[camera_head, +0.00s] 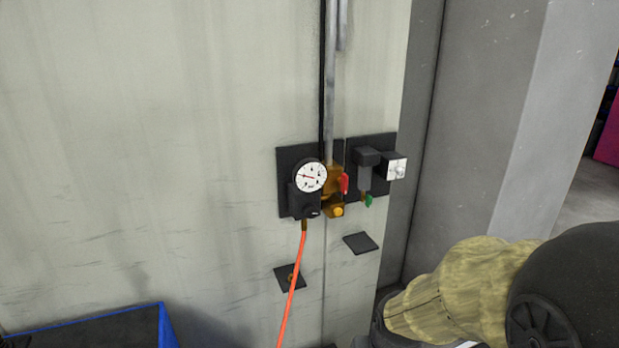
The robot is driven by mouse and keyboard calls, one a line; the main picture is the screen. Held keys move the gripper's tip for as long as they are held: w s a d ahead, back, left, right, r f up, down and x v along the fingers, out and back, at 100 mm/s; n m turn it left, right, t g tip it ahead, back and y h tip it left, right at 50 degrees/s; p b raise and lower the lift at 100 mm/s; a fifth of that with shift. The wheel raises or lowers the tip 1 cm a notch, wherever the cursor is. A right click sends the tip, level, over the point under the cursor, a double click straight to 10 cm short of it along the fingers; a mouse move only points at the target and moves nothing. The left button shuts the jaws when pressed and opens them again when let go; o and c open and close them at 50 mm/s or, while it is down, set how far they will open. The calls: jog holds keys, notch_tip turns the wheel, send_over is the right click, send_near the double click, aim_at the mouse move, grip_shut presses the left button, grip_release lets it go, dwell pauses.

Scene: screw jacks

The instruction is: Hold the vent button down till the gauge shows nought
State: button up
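The round gauge (311,177) has a white dial and a black rim, on a dark plate on the pale wall. Its red needle lies nearly level, seemingly toward the left; the numbers are too small to read. Below the gauge is a black block (302,200) with a small dark knob. To its right is a brass fitting (332,182) with a yellow-orange round end (338,211) at its foot. I cannot tell which of these is the vent button. Nothing touches them. My arm enters at the lower right, apart from the panel; my gripper is out of the frame.
A red lever (344,183) sits right of the gauge, with a grey cylinder unit (365,172) and green tap (368,200) beyond. An orange hose (292,290) hangs below the gauge. A blue-edged bin (95,325) is at lower left. A grey pillar (480,130) stands right.

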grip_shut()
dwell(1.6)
